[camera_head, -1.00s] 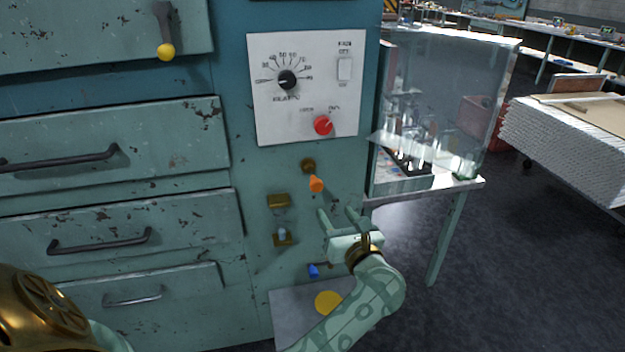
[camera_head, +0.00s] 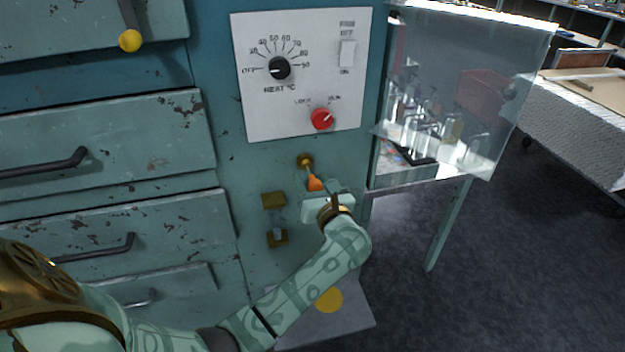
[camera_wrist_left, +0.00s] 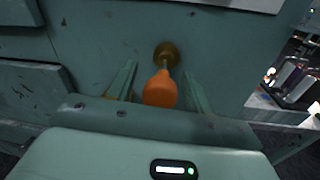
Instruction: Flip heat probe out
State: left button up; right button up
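An orange-tipped lever (camera_head: 315,184), which looks like the heat probe's handle, hangs from a brass pivot (camera_head: 305,161) on the teal cabinet front, below the white control panel. My left gripper (camera_head: 325,188) is right at the orange tip. In the left wrist view the orange tip (camera_wrist_left: 160,90) lies between the two fingers of the left gripper (camera_wrist_left: 160,82). The fingers stand apart with a gap visible on both sides, and the brass pivot (camera_wrist_left: 166,54) is just beyond. My right gripper is not in view.
The white control panel (camera_head: 300,110) has a black heat dial (camera_head: 279,68), a red knob (camera_head: 321,119) and a switch (camera_head: 347,54). Brass brackets (camera_head: 274,200) sit left of my gripper. A glass-walled case (camera_head: 455,60) stands at the right. Drawers with handles are at the left.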

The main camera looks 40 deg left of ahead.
pick_arm(q)
grip_shut()
jog(key=p+v, duration=0.1)
jog(key=v, duration=0.4)
jog(key=shift+s+a, duration=0.15)
jog(key=shift+s, duration=0.05)
jog(key=shift+f, duration=0.1)
jog(key=shift+c, duration=0.8)
grip_release()
jog(key=shift+o, duration=0.8)
jog(key=shift+s, duration=0.1)
